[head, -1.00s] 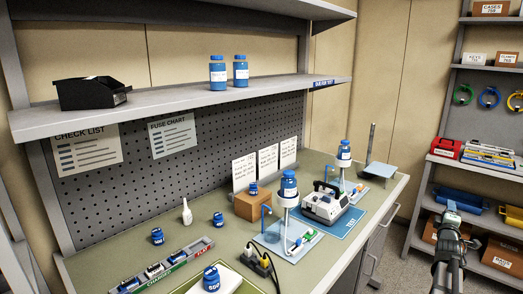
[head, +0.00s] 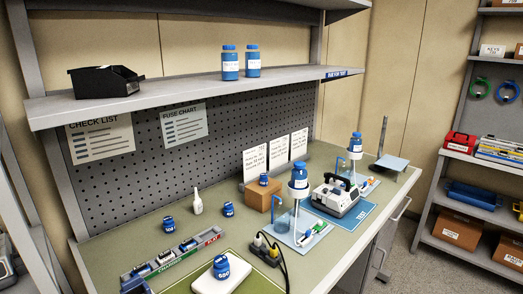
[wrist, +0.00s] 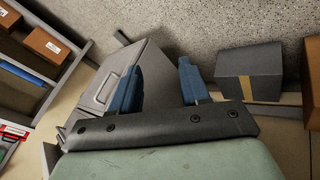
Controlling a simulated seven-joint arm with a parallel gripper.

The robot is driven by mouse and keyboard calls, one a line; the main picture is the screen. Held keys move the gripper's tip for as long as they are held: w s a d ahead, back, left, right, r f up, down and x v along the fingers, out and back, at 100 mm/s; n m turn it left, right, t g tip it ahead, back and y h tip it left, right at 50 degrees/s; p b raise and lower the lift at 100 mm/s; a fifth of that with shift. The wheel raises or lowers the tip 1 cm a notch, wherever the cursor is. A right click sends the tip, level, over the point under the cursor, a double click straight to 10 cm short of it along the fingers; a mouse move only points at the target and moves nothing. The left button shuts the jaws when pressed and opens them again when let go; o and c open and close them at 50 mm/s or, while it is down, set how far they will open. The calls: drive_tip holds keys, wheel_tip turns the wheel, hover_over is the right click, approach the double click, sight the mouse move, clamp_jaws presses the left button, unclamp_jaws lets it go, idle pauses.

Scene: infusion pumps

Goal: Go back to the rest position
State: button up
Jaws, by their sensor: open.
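My gripper (wrist: 160,88) shows in the wrist view with its two blue fingers wide apart and nothing between them. It points toward the grey floor (wrist: 185,25), with a grey cabinet (wrist: 92,85) behind and left of the fingers. In the head view my gripper is out of the picture. The workbench (head: 150,225) there stands apart from it, with a white and dark pump unit (head: 337,196) on a blue mat.
Blue-capped bottles stand on the bench and on white stands (head: 297,205); two more (head: 230,62) are on the upper shelf beside a black bin (head: 105,82). A storage rack (head: 470,180) is at right. A dark taped box (wrist: 248,72) lies on the floor. Floor between bench and rack is clear.

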drive_tip(key=s+a+f+m+g+y, duration=0.2)
drive_tip(key=s+a+f+g, duration=0.2)
drive_tip(key=s+a+f, duration=0.55)
drive_tip(key=s+a+f+m+g+y, duration=0.1)
drive_tip(key=s+a+f+g, duration=0.35)
drive_tip(key=s+a, duration=0.85)
drive_tip(key=s+a+m+g, duration=0.1)
drive_tip(key=s+g, duration=0.3)
drive_tip(key=s, duration=1.1)
drive_tip(key=shift+s+r, duration=0.15)
drive_tip(key=shift+r, duration=0.3)
drive_tip(key=shift+a, duration=0.1)
